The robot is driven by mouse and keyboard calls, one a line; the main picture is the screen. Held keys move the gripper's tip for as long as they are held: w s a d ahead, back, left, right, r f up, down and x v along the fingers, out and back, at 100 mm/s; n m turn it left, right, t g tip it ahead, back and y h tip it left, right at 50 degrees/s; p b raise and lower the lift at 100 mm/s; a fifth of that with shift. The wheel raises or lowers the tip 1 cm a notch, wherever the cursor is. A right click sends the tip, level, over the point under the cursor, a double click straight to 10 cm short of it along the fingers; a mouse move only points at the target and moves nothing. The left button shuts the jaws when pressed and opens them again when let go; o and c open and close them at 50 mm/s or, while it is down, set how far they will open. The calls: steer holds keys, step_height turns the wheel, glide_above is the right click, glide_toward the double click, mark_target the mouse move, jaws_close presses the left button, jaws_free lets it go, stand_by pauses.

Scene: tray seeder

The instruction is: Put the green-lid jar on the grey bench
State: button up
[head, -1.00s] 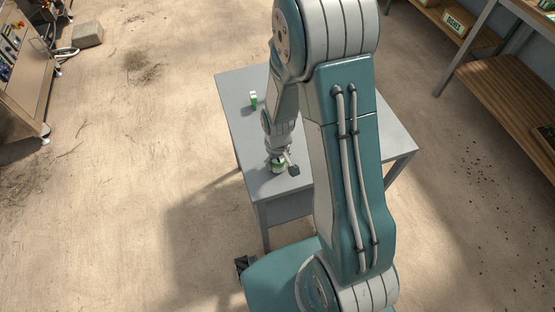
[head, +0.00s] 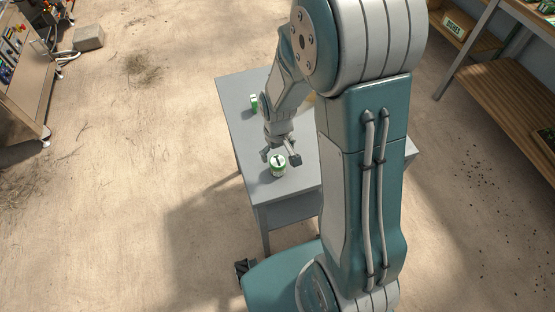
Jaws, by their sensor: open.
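The green-lid jar (head: 278,170) stands upright on the grey bench (head: 262,200), close to its near left corner. It has a pale body and a green top with a dark mark on it. My gripper (head: 280,157) is open just behind the jar, with its fingers spread to either side. The fingers look clear of the jar, but the exact gap is hard to judge from this view. My arm hides much of the right half of the bench.
A small green and white item (head: 254,103) stands on the bench farther back, near its left edge. Wooden shelves (head: 500,85) are at the right, and a workbench (head: 30,75) with equipment is at the left. A grey block (head: 88,38) lies on the floor. The floor left of the bench is open.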

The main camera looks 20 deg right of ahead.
step_height(320, 180, up, 6)
step_height(320, 180, up, 12)
steer(key=r+m+t, duration=0.1)
steer(key=t, duration=0.2)
glide_above(278, 161)
steer(key=s, duration=0.5)
steer(key=s+r+m+t, duration=0.1)
steer(key=s+r+t, duration=0.1)
steer(key=s+r, duration=0.5)
steer(key=shift+s+t, duration=0.3)
steer(key=shift+s, duration=0.95)
